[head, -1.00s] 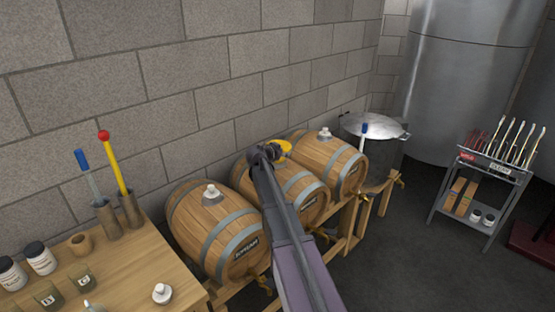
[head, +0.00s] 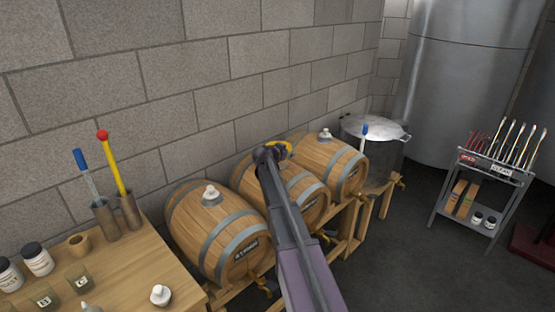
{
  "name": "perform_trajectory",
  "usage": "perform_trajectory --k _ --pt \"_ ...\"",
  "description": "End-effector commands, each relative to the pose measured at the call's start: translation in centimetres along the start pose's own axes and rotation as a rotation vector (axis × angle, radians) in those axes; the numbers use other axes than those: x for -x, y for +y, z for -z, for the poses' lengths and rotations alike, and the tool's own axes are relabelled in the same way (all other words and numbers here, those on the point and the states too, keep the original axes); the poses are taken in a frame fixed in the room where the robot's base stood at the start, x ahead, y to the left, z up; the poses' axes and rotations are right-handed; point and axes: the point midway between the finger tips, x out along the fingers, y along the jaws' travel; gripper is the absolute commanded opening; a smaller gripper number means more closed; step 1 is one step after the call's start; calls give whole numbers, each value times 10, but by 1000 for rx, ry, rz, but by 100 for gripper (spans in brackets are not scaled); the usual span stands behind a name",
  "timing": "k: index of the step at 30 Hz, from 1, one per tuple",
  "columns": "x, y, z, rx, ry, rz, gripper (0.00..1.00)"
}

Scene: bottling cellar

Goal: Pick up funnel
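A yellow rim (head: 287,146), which looks like the funnel, shows at the top of the middle barrel (head: 296,188). Most of it is hidden behind my gripper (head: 270,152). My gripper is at the end of my arm, over the middle barrel and right against the yellow piece in the picture. Its fingers are dark and small here, so I cannot tell whether they are open or closed on it.
A left barrel (head: 215,232) and a right barrel (head: 335,165), each with a pale bung, flank the middle one on a wooden rack. A block wall stands close behind. A wooden table (head: 130,270) is at left, a metal cart (head: 480,185) at right.

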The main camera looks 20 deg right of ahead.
Motion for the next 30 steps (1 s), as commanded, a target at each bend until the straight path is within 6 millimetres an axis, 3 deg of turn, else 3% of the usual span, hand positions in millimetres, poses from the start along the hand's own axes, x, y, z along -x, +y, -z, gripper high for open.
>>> perform_trajectory --k 1,3,20,30 --pt "0 0 0 0 0 0 17" --pt "0 0 0 0 0 0 0" --pt "1 0 2 0 0 0 0" --pt "8 -2 19 0 0 0 0"
